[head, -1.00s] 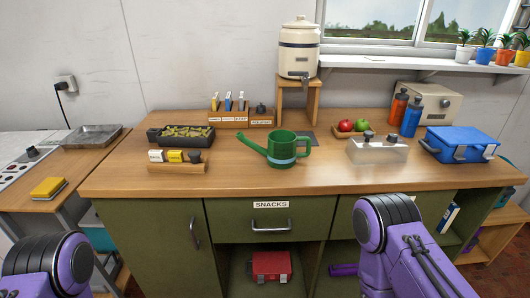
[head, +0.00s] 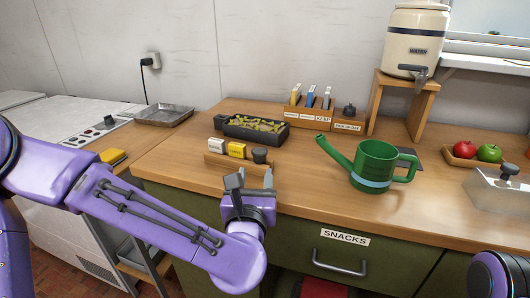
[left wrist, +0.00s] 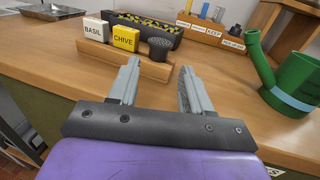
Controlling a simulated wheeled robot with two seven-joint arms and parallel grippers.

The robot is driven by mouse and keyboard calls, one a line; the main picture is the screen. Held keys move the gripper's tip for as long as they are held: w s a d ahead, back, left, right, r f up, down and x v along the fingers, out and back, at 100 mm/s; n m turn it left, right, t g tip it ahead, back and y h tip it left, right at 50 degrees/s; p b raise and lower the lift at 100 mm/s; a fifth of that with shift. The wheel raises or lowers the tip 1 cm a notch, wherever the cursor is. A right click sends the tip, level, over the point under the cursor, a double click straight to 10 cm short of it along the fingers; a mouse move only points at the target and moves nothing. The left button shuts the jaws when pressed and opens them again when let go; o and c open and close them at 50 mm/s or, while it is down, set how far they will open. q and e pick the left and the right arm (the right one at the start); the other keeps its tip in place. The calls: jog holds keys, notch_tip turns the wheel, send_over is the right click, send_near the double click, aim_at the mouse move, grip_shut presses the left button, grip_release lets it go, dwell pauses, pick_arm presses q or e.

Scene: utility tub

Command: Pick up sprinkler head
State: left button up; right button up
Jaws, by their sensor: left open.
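The sprinkler head (head: 260,156) is a dark grey, round-topped piece at the right end of a small wooden rack (head: 228,164) near the counter's front edge. In the left wrist view the sprinkler head (left wrist: 160,47) stands just beyond my fingertips, roughly between their lines. White BASIL (left wrist: 94,28) and yellow CHIVE (left wrist: 125,38) packets stand to its left in the rack. My left gripper (head: 251,178) is open and empty, in front of the rack at the counter's front edge. It also shows in the left wrist view (left wrist: 160,75). My right gripper is out of view.
A green watering can (head: 374,165) stands right of the rack. A black planter tray (head: 255,130) and a labelled wooden box (head: 308,118) with packets lie behind. A dark knobbed piece (head: 348,110) sits in the box's right-hand section. A SNACKS drawer (head: 340,255) is below.

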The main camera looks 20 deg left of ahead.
aim_at(259, 157)
pick_arm(q)
jog(key=p+x, duration=0.1)
jog(key=x, duration=0.3)
jog(key=shift+w, duration=0.4)
jog(key=shift+w+a, duration=0.15)
jog(key=shift+w, duration=0.1)
jog(key=p+x, duration=0.1)
jog(key=x, duration=0.4)
jog(key=shift+w, duration=0.35)
jog(key=c, duration=0.6)
